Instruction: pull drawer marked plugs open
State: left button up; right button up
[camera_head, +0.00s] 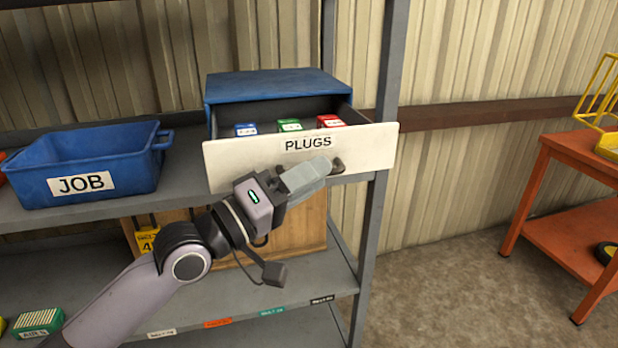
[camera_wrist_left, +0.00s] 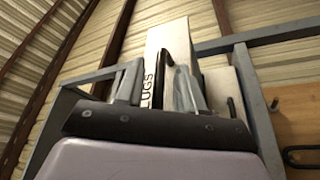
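The drawer marked PLUGS (camera_head: 225,163) stands partly out of its blue housing (camera_head: 275,82), its inside showing. Blue (camera_head: 246,129), green (camera_head: 289,125) and red (camera_head: 329,121) small boxes lie in it. In the left wrist view, the fingers of my left gripper (camera_wrist_left: 158,90) stand apart, with the dark handle (camera_wrist_left: 168,57) close to the right finger. I cannot tell whether they touch. My right gripper is not in view.
A blue bin marked JOB (camera_head: 115,160) stands left of the drawer on the grey shelf. A wooden panel (camera_head: 295,230) is below the drawer. An orange table (camera_head: 575,225) stands at the right, with open floor (camera_head: 450,280) between it and the shelf.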

pick_arm(q)
jog(key=b+v, duration=0.1)
jog(key=v, duration=0.6)
jog(key=shift+b, duration=0.3)
jog(key=s+a+f+t+y+p, duration=0.1)
jog(key=a+f+y, duration=0.25)
jog(key=f, duration=0.65)
jog(key=s+a+f+t+y+p, duration=0.15)
jog(key=f+y, duration=0.25)
jog(key=f, duration=0.6)
jog(key=s+a+f+m+g+y, duration=0.1)
jog(key=s+a+f+g+y, duration=0.1)
jog(key=s+f, duration=0.5)
jog(key=s+a+f+m+g+y, duration=0.2)
jog(key=s+a+f+y, duration=0.2)
jog(key=f, duration=0.8)
jog(key=s+a, duration=0.2)
jog(key=s, duration=0.2)
jog(key=shift+s+y, duration=0.15)
jog(key=shift+y, duration=0.1)
